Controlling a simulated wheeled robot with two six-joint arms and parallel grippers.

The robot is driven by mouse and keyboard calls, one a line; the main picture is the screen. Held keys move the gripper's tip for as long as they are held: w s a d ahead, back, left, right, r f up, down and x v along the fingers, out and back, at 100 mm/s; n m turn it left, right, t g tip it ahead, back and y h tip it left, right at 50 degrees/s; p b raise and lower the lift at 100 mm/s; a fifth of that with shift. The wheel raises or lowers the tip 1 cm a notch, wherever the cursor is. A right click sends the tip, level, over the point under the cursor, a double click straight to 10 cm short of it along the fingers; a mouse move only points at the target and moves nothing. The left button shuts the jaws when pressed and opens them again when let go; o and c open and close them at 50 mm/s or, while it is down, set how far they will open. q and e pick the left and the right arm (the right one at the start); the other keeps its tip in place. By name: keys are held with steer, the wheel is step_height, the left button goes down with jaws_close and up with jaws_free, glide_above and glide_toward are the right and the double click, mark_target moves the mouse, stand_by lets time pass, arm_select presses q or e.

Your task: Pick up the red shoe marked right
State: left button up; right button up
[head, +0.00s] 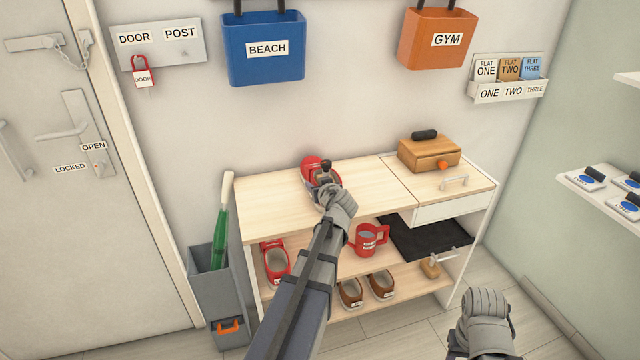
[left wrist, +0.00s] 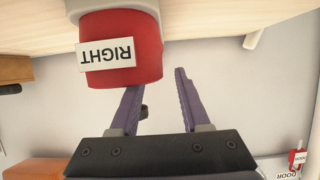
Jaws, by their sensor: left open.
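The red shoe marked RIGHT (head: 312,164) is on the bench top, partly hidden by my left gripper (head: 325,171). In the left wrist view the shoe (left wrist: 148,62) fills the upper left, its white RIGHT label upside down. My left gripper (left wrist: 157,82) is open, its fingers close to the shoe's labelled end. One fingertip is partly hidden behind the shoe, and I cannot tell whether it touches. Another red shoe (head: 275,264) is on the shelf below, at its left end. My right arm's end (head: 485,318) is at the lower right, its fingers not clear.
A wooden box (head: 428,156) is on the bench's right end. A grey umbrella stand (head: 216,300) is left of the bench.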

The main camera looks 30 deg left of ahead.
arm_select(q)
steer(key=shift+f, duration=0.15)
steer(key=shift+c, duration=0.3)
steer(key=shift+a, duration=0.1)
steer(key=c, duration=0.6)
steer(key=shift+s, duration=0.1)
jaws_close()
